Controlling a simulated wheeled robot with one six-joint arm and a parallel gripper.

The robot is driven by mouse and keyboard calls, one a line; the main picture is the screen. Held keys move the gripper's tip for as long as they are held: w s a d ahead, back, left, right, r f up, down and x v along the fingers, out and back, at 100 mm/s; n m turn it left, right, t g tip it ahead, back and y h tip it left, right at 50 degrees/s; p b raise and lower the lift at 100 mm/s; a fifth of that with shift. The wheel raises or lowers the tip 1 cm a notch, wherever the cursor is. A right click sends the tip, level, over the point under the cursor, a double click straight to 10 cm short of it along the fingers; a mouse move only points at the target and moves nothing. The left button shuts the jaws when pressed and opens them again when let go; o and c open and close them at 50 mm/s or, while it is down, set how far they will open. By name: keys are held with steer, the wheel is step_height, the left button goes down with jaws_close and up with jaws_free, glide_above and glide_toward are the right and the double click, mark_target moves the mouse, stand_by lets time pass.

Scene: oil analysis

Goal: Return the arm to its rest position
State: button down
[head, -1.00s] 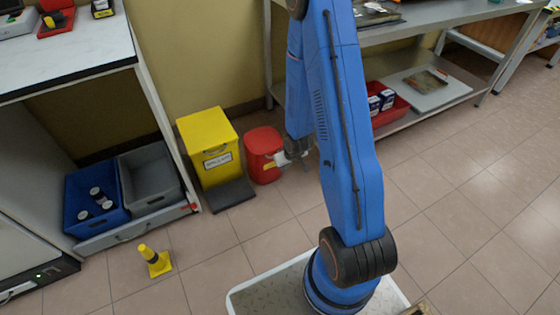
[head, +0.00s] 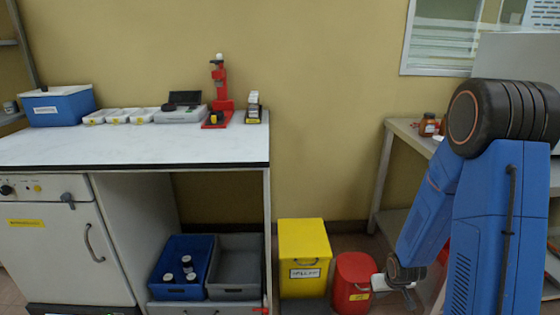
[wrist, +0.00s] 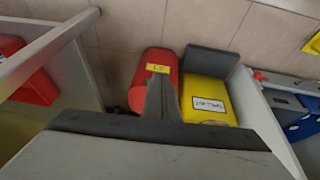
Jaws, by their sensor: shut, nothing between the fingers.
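My blue arm (head: 500,215) stands folded at the right of the head view, with its black elbow joint at the top. My gripper (head: 408,288) hangs low at the end of the arm, in front of the red bin, holding nothing. In the wrist view my gripper's dark fingers (wrist: 161,98) are together, pointing toward the red bin, with the pale gripper body filling the bottom. The gripper appears apart from the bins.
A red bin (head: 352,276) and a yellow bin (head: 304,250) stand by the wall. A white-topped bench (head: 140,152) is at left, with a blue crate (head: 165,256) and grey crate (head: 235,252) beneath. A grey side table (head: 402,128) stands behind my arm.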

steer(key=w+a+r+v, duration=0.1)
steer(key=w+v, duration=0.1)
steer(key=v, duration=1.2)
steer(key=s+a+r, duration=0.3)
steer(key=s+r, duration=0.7)
steer(key=s, duration=0.1)
steer(key=s+a+r, duration=0.3)
steer(key=s+r, duration=0.7)
steer(key=s, duration=0.2)
steer(key=shift+s+r+t, duration=0.25)
steer(key=shift+t, duration=0.05)
